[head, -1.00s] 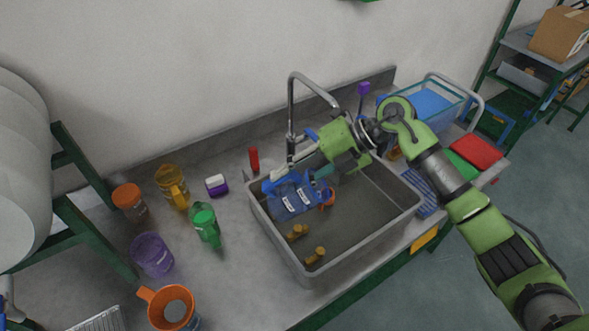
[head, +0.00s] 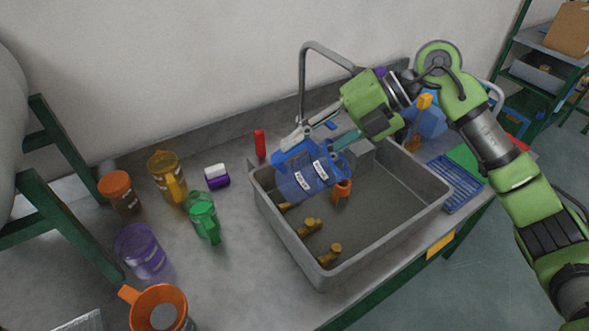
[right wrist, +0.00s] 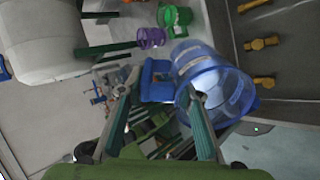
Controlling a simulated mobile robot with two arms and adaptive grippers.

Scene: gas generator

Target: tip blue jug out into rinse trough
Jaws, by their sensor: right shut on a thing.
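The blue jug (head: 308,182) is see-through with white labels and a darker blue handle. In the head view it hangs tilted over the left end of the grey rinse trough (head: 400,225). My right gripper (head: 318,140) is shut on it at the handle side. In the right wrist view, the jug (right wrist: 215,82) lies beyond the fingertips (right wrist: 160,98), with its handle (right wrist: 157,80) between them. No liquid can be made out leaving it. My left gripper is not in view.
Several brass-coloured fittings (head: 308,227) and an orange piece (head: 342,190) show in the trough. A tap (head: 302,85) arches behind it. A red bottle (head: 260,144) stands near the trough's back left.

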